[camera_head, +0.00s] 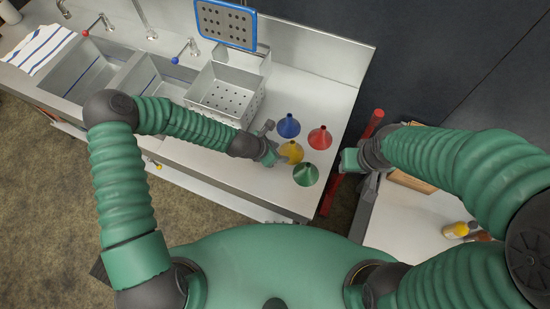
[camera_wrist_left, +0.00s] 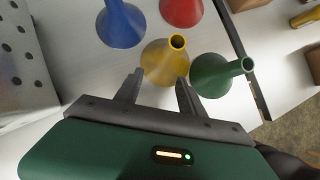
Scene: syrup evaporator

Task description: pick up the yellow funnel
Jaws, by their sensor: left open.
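The yellow funnel (camera_head: 292,151) stands spout up on the steel counter (camera_head: 330,95), among the blue, red and green funnels. My left gripper (camera_head: 276,154) is at its left side in the head view. In the left wrist view the open fingers (camera_wrist_left: 158,88) point at the yellow funnel (camera_wrist_left: 166,62), with its near rim just ahead of and between the tips. I cannot tell whether they touch it. My right gripper (camera_head: 350,160) hangs right of the counter, away from the funnels; its fingers are not clear.
The green funnel (camera_wrist_left: 215,76) stands close to the right finger; the blue funnel (camera_wrist_left: 120,24) and red funnel (camera_wrist_left: 181,10) are behind. A perforated steel basket (camera_head: 226,93) is left of them. A red post (camera_head: 372,124) rises beyond the counter's right edge.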

